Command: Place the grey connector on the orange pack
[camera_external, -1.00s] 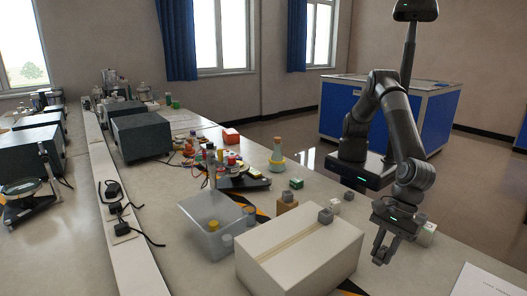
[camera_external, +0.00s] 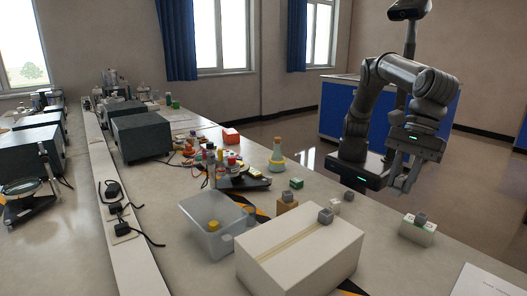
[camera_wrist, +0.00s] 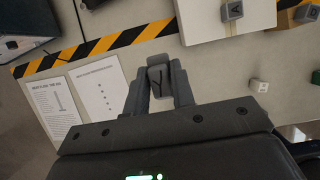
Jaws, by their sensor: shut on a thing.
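My gripper (camera_external: 403,184) is raised above the right side of the table. In the wrist view its fingers (camera_wrist: 158,78) are shut on a small grey piece with a dark mark, which I take as the grey connector (camera_wrist: 158,70). The connector is hard to make out in the external view. Similar grey cubes rest on the large white box (camera_external: 325,216), on a tan block (camera_external: 287,196) and on a white-and-green pack (camera_external: 421,217).
A large pale box (camera_external: 290,262) stands in front, beside a clear bin (camera_external: 207,240). A yellow-based flask (camera_external: 277,160), a green block (camera_external: 296,183) and bottles clutter the middle. Bare table lies around the white-and-green pack. Printed sheets (camera_wrist: 100,95) lie below the gripper.

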